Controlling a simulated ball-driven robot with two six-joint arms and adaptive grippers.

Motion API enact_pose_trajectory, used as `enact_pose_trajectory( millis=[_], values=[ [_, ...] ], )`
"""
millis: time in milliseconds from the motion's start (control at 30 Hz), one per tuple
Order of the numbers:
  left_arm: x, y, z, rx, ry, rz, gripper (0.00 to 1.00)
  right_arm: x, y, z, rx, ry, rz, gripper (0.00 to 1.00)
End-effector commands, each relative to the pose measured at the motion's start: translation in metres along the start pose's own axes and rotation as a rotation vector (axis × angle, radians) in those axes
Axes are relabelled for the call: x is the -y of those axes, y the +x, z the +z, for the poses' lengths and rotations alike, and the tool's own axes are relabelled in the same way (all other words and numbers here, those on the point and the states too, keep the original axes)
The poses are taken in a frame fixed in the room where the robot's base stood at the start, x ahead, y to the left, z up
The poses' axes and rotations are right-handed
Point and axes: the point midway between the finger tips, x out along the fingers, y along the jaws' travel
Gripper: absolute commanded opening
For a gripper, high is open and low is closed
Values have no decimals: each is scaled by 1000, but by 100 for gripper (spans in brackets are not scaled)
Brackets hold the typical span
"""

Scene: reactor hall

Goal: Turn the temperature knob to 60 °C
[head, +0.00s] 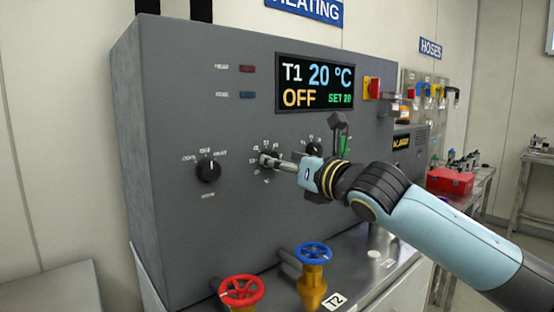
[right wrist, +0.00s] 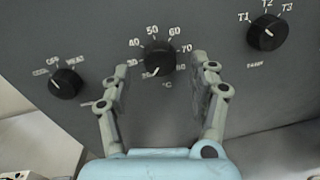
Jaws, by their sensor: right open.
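The temperature knob (right wrist: 159,57) is a round black knob on the grey panel (head: 215,105). In the right wrist view, numbers run around it up to about 80, with a °C mark below. Its white pointer points to the lower left, near the low end of the scale. My right gripper (right wrist: 160,68) is open, with one finger on each side of the knob; I cannot tell whether they touch it. In the head view the right gripper (head: 271,160) covers most of the knob. The display (head: 316,84) reads T1 20 °C, OFF, SET 20. My left gripper is not in view.
A mode knob (head: 208,169) is to the left and a T1-T2-T3 selector knob (right wrist: 267,31) to the right. A black lever (head: 338,122) stands near my right wrist. A red valve wheel (head: 241,290) and a blue valve wheel (head: 314,252) stick up below.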

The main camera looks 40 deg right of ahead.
Motion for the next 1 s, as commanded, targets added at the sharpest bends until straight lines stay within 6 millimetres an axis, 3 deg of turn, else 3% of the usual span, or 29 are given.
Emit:
enact_pose_trajectory(
  millis=[200,533,933,1000],
  values=[
    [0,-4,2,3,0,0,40,0,22,0,1,-1,-1,61],
    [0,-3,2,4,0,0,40,0,25,0,0,-3,0,60],
    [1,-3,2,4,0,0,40,0,25,0,-1,-3,0,7],
    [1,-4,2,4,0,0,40,0,25,0,-1,-2,0,6]
  ],
)
